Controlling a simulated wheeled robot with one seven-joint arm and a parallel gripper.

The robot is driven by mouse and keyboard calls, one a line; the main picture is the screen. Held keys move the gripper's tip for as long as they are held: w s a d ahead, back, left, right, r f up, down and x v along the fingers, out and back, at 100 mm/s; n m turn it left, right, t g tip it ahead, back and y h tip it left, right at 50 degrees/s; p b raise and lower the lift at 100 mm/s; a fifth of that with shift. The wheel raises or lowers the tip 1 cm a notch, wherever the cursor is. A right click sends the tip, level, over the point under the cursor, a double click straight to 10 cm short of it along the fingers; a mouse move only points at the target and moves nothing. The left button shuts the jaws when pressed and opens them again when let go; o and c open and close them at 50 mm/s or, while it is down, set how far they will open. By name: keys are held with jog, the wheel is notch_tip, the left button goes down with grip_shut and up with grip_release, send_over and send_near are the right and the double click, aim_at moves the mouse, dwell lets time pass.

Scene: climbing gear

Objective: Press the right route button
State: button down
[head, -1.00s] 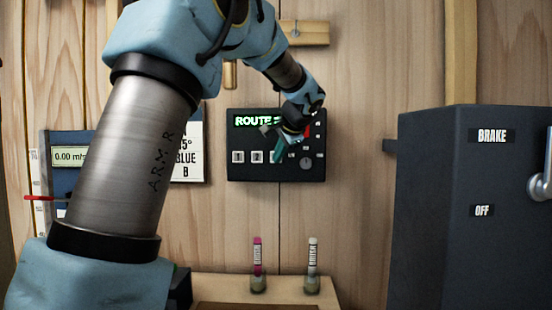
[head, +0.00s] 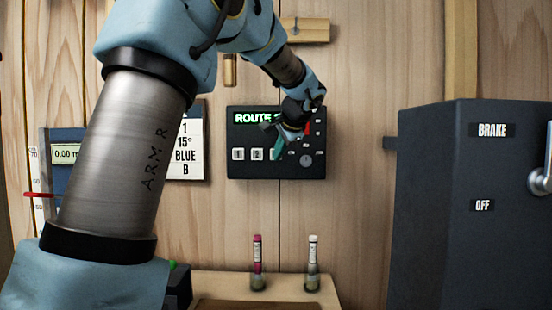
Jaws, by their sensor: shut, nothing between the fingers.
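The dark route panel (head: 268,172) is mounted on the wooden wall. Its green display reads "ROUTE", with the end of the line hidden behind my gripper. A round knob (head: 306,160) is to the right of the tips.
A white card (head: 188,160) reading "1, 15°, BLUE, B" hangs left of the panel. A dark cabinet (head: 440,200) labelled BRAKE and OFF stands right. Two brushes, pink (head: 258,255) and white (head: 313,255), stand on a wooden ledge (head: 220,281) below.

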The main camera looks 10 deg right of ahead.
jog(key=shift+s, duration=0.1)
jog(key=shift+s+a+b, duration=0.2)
jog(key=shift+s+b, duration=0.25)
jog(key=shift+s, duration=0.35)
jog(key=shift+s+a+b, duration=0.2)
jog(key=shift+s+b, duration=0.3)
jog(key=shift+s, duration=0.3)
jog(key=shift+s+a+b, duration=0.2)
jog(key=shift+s+b, duration=0.25)
jog(key=shift+s, duration=0.35)
jog(key=s+a+f+n+g, duration=0.2)
jog(key=a+f+g, duration=0.1)
jog(key=a+f, duration=0.55)
jog(key=s+a+f+n+g, duration=0.1)
jog(key=s+a+f+n, duration=0.2)
jog(key=s+a+f, duration=0.2)
jog(key=s+a+f+n+g+h, duration=0.1)
jog(key=s+a+f+n+g, duration=0.1)
jog(key=s+a+f+n, duration=0.2)
jog(key=s+a+f+n+g, duration=0.2)
jog(key=s+a+f, duration=0.4)
jog(key=f, duration=0.9)
jog(key=s+n, duration=0.1)
jog(key=s, duration=0.2)
jog(key=shift+s+n+h, duration=0.25)
jog(key=shift+n+h, duration=0.05)
